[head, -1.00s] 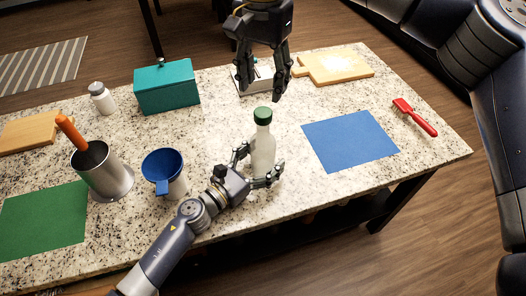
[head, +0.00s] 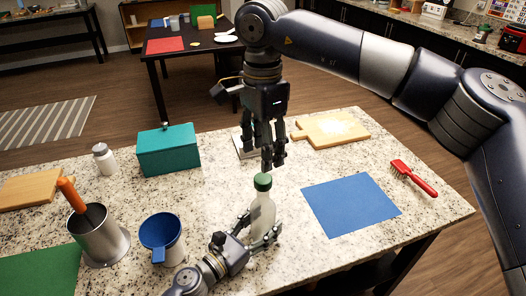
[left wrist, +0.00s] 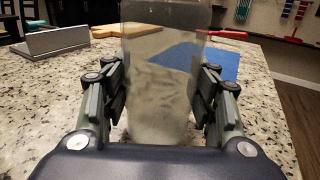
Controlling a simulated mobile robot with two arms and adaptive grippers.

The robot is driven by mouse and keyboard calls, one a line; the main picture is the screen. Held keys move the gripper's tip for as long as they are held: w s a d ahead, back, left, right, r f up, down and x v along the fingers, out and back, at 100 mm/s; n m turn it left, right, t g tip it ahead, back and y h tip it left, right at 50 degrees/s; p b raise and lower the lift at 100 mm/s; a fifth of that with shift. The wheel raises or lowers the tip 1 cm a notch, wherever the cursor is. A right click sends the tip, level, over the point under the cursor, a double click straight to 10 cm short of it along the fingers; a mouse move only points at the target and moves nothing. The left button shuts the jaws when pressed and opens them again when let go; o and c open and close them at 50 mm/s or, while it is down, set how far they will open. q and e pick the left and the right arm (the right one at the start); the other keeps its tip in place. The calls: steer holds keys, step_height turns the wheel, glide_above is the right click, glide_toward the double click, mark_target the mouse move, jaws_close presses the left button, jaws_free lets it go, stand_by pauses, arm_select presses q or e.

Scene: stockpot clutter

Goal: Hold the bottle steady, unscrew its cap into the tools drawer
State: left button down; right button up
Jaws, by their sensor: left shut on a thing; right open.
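A pale bottle (head: 262,213) with a green cap (head: 263,182) stands upright on the speckled counter. My left gripper (head: 264,240) is shut around its lower body from the front left. In the left wrist view the bottle (left wrist: 160,80) stands between both fingers, and its top is cut off. My right gripper (head: 270,165) is open and points down just above the cap, with its fingertips close to it. I cannot make out whether they touch the cap. I cannot pick out a tools drawer in these views.
A blue mat (head: 350,205) lies right of the bottle, with a red brush (head: 414,178) beyond it. A blue funnel (head: 160,230), a metal pot (head: 98,238) and a teal box (head: 168,152) stand to the left. A cutting board (head: 330,130) lies behind.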

mark_target(263, 178)
steer(key=m, duration=1.4)
steer(key=shift+m, duration=0.4)
steer(key=m, duration=0.9)
steer(key=shift+m, duration=0.4)
steer(key=m, duration=0.4)
steer(key=shift+m, duration=0.4)
steer(key=m, duration=0.4)
steer(key=shift+m, duration=0.4)
steer(key=m, duration=0.4)
steer(key=shift+f+m, duration=0.3)
step_height(263, 178, down, 7)
steer(key=shift+f, duration=0.2)
steer(key=shift+c, duration=0.6)
